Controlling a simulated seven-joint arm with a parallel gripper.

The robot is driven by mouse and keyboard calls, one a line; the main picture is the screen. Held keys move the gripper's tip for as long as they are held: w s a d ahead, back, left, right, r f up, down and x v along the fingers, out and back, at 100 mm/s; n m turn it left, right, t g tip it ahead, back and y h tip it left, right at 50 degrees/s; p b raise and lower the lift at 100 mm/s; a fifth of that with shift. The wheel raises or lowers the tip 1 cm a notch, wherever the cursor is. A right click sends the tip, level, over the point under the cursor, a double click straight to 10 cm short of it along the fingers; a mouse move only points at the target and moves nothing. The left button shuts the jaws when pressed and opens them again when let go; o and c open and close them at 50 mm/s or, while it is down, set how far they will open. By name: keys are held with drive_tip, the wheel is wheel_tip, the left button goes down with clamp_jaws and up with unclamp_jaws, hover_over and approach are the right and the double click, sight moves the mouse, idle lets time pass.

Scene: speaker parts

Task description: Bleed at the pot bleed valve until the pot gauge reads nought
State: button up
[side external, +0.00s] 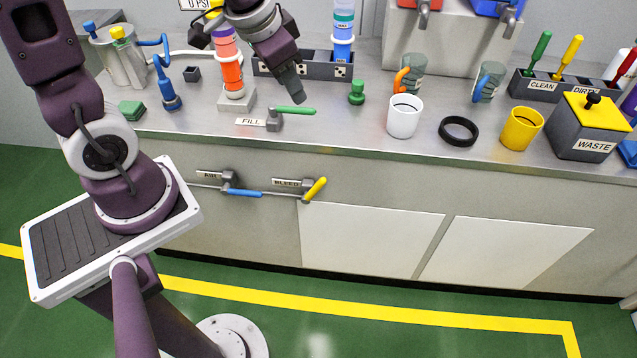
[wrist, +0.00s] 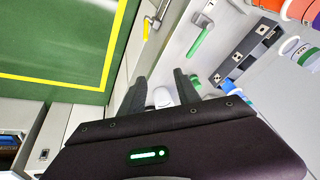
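The bleed valve, labelled BLEED, is on the bench front in the side view, with a yellow handle (side external: 317,189) angled up to the right. Its yellow handle also shows at the top of the wrist view (wrist: 146,28). My gripper (side external: 297,97) is above the bench near the FILL valve's green handle (side external: 296,110), higher than the bleed valve and apart from it. In the wrist view my gripper's fingers (wrist: 160,85) are spread, with nothing held.
A blue-handled valve (side external: 243,192) is left of the bleed valve. A white cup (side external: 405,117), black ring (side external: 458,130), yellow cup (side external: 522,128) and WASTE bin (side external: 582,135) stand on the bench to the right. The floor before the bench front looks clear.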

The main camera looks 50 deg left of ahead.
drive_tip(key=m+g, duration=0.1)
drive_tip(key=m, duration=0.1)
hover_over(316, 185)
drive_tip(key=s+a, duration=0.2)
wheel_tip(316, 185, down, 12)
drive_tip(key=f+m+h, duration=0.1)
drive_tip(key=f, duration=0.5)
drive_tip(key=d+f+m+h, duration=0.1)
drive_tip(key=f, duration=0.6)
drive_tip(key=w+f+m+h, duration=0.1)
drive_tip(key=f, duration=0.5)
drive_tip(key=shift+w+d+f+m+t, duration=0.1)
drive_tip(key=shift+d+f+m+t, duration=0.15)
drive_tip(key=shift+m+t, duration=0.15)
drive_tip(key=a+x, duration=0.1)
drive_tip(key=x, duration=0.5)
drive_tip(key=shift+d, duration=0.5)
drive_tip(key=shift+w+f, duration=0.15)
drive_tip(key=shift+c, duration=0.2)
clamp_jaws()
